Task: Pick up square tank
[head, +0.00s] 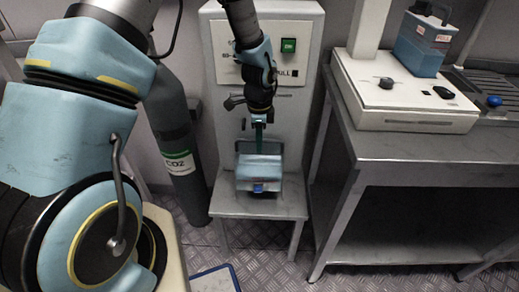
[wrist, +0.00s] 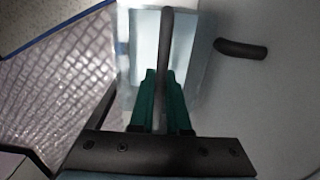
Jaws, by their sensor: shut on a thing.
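The square tank (head: 258,174) is a light blue box with a handle and a small blue tap at its front. It sits on or just above a low metal stand (head: 230,206); I cannot tell whether it touches. My gripper (head: 259,150) comes down from above with green fingers at the tank's handle. In the wrist view my gripper (wrist: 160,75) is shut on the grey handle bar (wrist: 166,40), with the pale tank (wrist: 190,50) beneath. The fingers hide part of the handle.
A white machine with a green switch (head: 288,46) stands right behind the tank. A CO2 cylinder (head: 175,130) stands to the left. A metal table (head: 420,150) at right bears a white device (head: 400,100) and another blue tank (head: 424,42).

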